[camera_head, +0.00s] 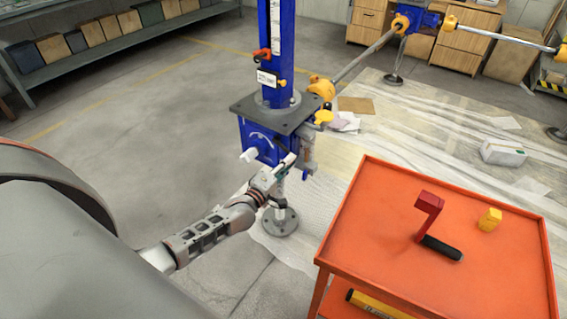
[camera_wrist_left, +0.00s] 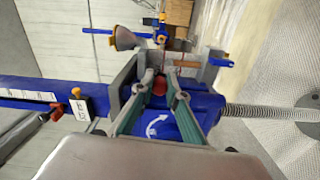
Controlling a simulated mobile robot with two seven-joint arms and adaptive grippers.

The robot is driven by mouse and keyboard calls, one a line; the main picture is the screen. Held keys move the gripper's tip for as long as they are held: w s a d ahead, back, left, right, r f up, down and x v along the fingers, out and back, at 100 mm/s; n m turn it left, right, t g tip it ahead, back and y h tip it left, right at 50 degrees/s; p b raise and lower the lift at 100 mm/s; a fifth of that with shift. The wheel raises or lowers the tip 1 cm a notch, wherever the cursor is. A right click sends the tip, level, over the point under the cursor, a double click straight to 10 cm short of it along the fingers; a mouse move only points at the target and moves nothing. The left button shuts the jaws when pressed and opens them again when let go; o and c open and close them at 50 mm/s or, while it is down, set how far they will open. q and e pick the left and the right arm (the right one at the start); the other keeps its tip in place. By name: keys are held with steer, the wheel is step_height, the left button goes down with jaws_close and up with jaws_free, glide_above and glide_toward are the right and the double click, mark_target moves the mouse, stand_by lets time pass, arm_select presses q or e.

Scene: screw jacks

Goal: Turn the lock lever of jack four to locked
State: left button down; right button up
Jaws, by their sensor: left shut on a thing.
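The jack is a blue column (camera_head: 275,45) with a grey plate (camera_head: 250,108) and a blue housing (camera_head: 260,139) below it, on a screw with a round foot (camera_head: 280,222). My left gripper (camera_head: 282,168) is at the front right of the housing, under the plate. In the left wrist view, my left gripper's fingers (camera_wrist_left: 157,84) are closed around a small red knob (camera_wrist_left: 159,86), which appears to be the lock lever's end. The rest of the lever is hidden. A white curved arrow (camera_wrist_left: 157,126) marks the housing beside the fingers. My right gripper is not in view.
A shaft (camera_head: 366,54) with yellow couplings runs from the jack to the back right. Floor to the left is clear.

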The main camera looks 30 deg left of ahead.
arm_select(q)
steer(key=r+n, duration=0.1)
steer(key=r+n+p, duration=0.1)
steer(key=shift+d+r+n, duration=0.1)
steer(key=shift+d+n, duration=0.2)
steer(key=shift+r+n+p, duration=0.65)
steer(key=shift+r+n, duration=0.15)
steer(key=shift+n, duration=0.4)
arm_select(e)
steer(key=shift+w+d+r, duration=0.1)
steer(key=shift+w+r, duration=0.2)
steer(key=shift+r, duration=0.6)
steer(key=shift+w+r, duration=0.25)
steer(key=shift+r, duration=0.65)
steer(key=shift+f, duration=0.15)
arm_select(q)
steer(key=c, duration=2)
jaws_free()
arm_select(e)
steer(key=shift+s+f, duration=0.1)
arm_select(q)
steer(key=s, duration=1.2)
steer(key=shift+a, duration=0.4)
